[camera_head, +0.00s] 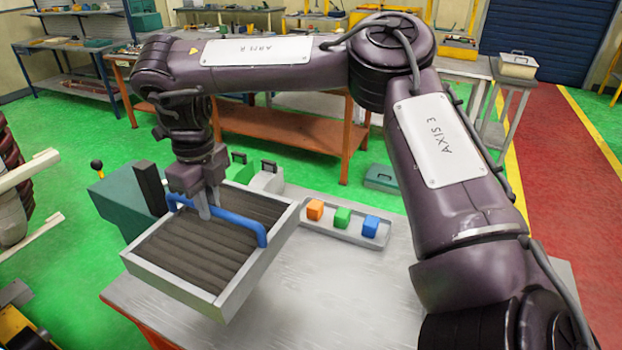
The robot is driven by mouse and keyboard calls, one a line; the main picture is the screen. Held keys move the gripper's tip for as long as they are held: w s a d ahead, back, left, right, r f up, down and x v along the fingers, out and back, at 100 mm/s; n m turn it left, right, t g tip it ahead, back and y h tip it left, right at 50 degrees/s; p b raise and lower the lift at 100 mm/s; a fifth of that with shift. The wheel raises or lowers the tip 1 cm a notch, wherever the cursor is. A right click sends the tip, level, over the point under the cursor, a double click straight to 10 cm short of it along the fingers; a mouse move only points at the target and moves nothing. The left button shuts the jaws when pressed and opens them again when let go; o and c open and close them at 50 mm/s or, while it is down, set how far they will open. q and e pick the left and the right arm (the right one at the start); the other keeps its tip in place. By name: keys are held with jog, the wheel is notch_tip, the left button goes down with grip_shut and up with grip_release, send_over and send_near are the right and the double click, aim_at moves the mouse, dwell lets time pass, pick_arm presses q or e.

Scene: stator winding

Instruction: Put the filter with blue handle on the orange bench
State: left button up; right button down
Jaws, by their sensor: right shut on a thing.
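The filter (190,255) is a grey-framed box with dark pleats and a blue handle (238,224) across its top. My right gripper (208,210) reaches down from above and is shut on the blue handle. The filter is over the left part of the near grey-topped bench (330,300), which has an orange edge; whether its underside touches the top is hidden. Another bench with an orange frame and lower shelf (280,127) stands behind, partly covered by my right arm. My left gripper is not in view.
A tray (340,238) with orange, green and blue cubes lies on the near bench, right of the filter. Green and grey cases (267,178) stand behind the filter. A dark green box (122,200) is at its left. The bench's front middle is clear.

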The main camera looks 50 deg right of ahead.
notch_tip(320, 180, down, 20)
jog(key=b, duration=0.2)
dwell(0.4)
jog(key=c, duration=1.8)
grip_release()
jog(key=shift+f, duration=0.15)
jog(key=o, duration=0.4)
jog(key=shift+o, duration=0.2)
